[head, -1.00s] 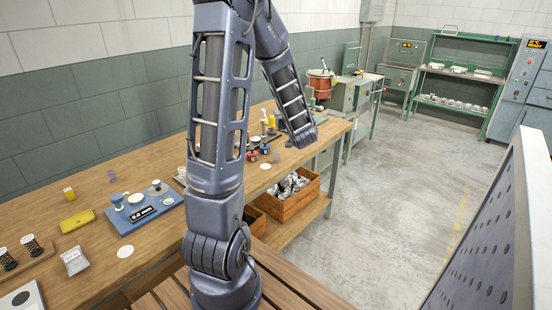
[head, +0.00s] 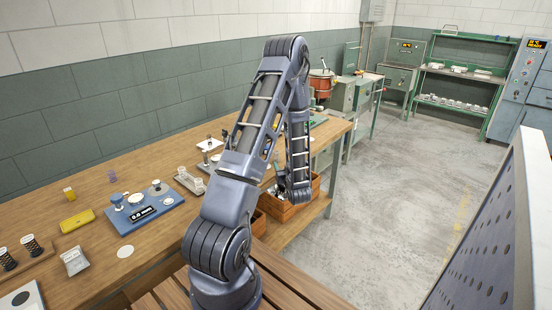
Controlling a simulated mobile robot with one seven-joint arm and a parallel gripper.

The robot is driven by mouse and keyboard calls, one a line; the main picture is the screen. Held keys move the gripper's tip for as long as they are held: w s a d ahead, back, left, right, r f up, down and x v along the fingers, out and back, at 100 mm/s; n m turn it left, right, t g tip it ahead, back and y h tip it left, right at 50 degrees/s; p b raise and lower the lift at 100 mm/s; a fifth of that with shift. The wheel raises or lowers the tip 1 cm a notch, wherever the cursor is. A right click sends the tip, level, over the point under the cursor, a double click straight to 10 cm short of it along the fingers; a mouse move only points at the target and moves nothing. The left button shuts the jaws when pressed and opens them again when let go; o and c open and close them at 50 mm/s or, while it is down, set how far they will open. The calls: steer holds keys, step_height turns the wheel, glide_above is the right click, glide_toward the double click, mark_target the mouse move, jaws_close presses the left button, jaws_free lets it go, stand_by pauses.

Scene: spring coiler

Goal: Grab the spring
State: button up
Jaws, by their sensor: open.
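Two dark coil springs stand upright on a wooden board at the left end of the bench: one spring (head: 32,246) and, beside it, another spring (head: 8,260) close to the picture's left edge. No spring shows at the arm's end.
A crate (head: 279,212) of metal pieces sits below. A perforated panel (head: 490,245) stands at right. Floor beyond is clear.

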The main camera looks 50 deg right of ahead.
mark_target(277, 154)
steer(key=shift+x, duration=5.4)
steer(key=c, duration=1.1)
steer(key=shift+o, duration=0.2)
